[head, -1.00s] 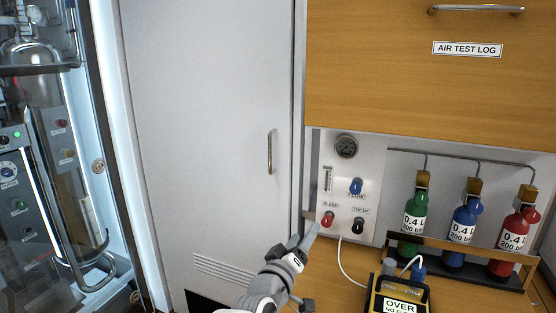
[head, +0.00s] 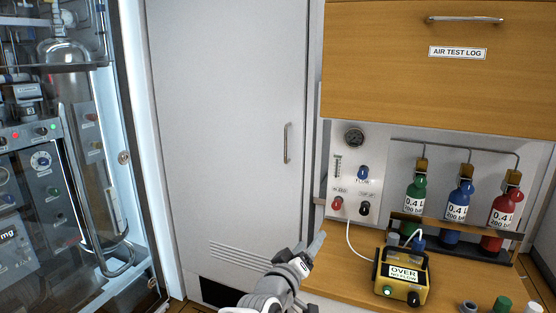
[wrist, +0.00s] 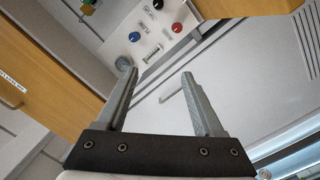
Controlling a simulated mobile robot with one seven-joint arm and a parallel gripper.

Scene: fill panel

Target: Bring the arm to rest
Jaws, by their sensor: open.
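My gripper (head: 315,272) shows at the bottom middle of the head view, in front of the white cabinet door and left of the wooden worktop. In the wrist view my gripper (wrist: 157,75) has its two grey fingers spread apart with nothing between them. The fill panel (head: 352,180) is behind and to the right, with a red knob (head: 337,203), a black knob (head: 365,208) and a blue knob (head: 362,172). The panel also shows at the top of the wrist view (wrist: 140,32). The fingers appear apart from the panel.
A yellow device reading OVER (head: 402,276) stands on the worktop (head: 345,275). Green (head: 415,195), blue (head: 460,200) and red (head: 505,207) bottles stand in a rack behind it. A white door (head: 225,130) and a glass-fronted cabinet (head: 75,150) are at left.

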